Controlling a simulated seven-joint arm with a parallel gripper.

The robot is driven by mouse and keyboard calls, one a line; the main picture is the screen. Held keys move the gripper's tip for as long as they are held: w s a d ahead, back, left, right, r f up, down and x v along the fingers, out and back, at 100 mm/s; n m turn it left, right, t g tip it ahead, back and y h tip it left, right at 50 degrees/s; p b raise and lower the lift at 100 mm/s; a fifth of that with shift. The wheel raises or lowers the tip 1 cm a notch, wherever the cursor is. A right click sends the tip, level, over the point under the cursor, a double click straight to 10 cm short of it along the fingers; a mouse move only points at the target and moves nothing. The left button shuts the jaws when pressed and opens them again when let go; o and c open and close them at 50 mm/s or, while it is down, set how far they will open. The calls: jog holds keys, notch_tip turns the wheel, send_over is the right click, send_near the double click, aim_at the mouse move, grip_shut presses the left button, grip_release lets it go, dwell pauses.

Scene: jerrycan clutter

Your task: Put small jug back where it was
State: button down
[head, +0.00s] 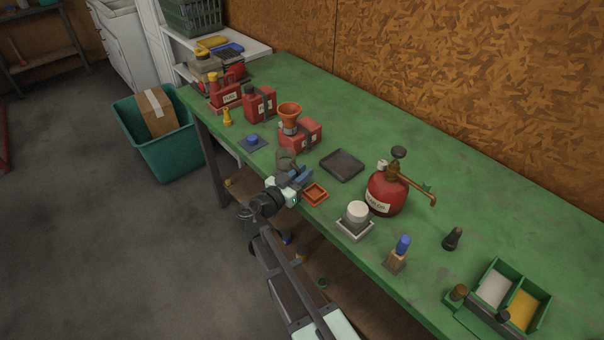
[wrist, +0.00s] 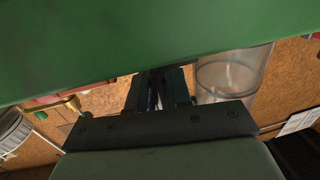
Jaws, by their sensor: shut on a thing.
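The small jug (head: 286,160) is a clear, greyish vessel at the near edge of the green bench in the head view. It also shows in the wrist view, as a clear cylinder (wrist: 230,76) right of the fingers. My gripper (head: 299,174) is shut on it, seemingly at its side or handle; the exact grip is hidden. In the wrist view my fingers (wrist: 160,90) are dark and close together. I cannot tell whether the jug touches the bench or hangs just above it. A flat black tray (head: 342,165) and a small orange square tray (head: 315,193) lie nearby, both empty.
A red can with an orange funnel (head: 289,115) stands just behind the jug. A dark pad with a blue cap (head: 252,142) lies to the left. The bench's back is clear.

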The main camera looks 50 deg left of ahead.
jog(key=shift+f, duration=0.1)
jog(key=c, duration=1.1)
grip_release()
jog(key=shift+o, duration=0.2)
jog(key=shift+f, duration=0.1)
jog(key=s+d, duration=0.2)
jog(key=s, duration=1.1)
jog(key=shift+s, duration=0.35)
